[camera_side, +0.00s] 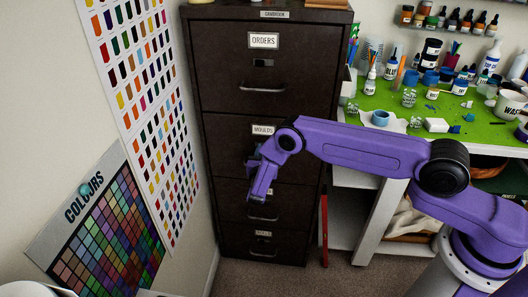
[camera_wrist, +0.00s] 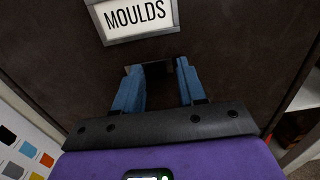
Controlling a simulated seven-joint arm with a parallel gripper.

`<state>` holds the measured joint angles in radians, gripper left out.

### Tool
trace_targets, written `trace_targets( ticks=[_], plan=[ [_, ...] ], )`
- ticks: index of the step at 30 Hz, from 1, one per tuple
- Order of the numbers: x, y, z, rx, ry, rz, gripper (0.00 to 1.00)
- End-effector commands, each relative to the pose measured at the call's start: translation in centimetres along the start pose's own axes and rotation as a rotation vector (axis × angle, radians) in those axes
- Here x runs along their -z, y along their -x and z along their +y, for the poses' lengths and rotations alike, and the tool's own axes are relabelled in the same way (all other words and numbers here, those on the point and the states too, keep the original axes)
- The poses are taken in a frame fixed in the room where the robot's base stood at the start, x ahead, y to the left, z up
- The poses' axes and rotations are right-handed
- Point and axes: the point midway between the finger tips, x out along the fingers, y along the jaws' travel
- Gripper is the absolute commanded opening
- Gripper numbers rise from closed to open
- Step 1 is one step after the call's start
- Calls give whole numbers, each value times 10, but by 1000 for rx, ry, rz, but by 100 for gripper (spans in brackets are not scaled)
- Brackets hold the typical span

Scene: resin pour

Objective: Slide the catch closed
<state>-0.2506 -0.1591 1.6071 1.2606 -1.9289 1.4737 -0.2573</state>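The catch (camera_wrist: 157,68) is a small dark piece on the brown drawer front, just below the MOULDS label (camera_wrist: 136,16). In the wrist view it lies between the tips of my two blue fingers and is partly hidden by them. My gripper (camera_wrist: 159,76) is open, with one finger on each side of the catch. I cannot tell whether either finger touches it or which way the catch is set. In the side view my gripper (camera_side: 254,161) is at the MOULDS drawer and hides the catch there.
The dark filing cabinet (camera_side: 226,95) has several drawers with bar handles; the ORDERS drawer (camera_side: 225,62) is above. A colour chart (camera_side: 100,228) leans on the wall at left. A green-topped bench (camera_side: 385,103) with bottles and pots stands at right.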

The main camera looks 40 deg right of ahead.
Motion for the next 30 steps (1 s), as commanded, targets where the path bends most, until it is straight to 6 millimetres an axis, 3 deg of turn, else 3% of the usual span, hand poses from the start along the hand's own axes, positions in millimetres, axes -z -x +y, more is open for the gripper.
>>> trace_targets(
  ticks=[10,14,30],
  plan=[
    [0,0,1,-3,0,1,53],
    [0,9,2,-7,0,1,53],
    [0,116,1,-7,1,0,53]
  ],
)
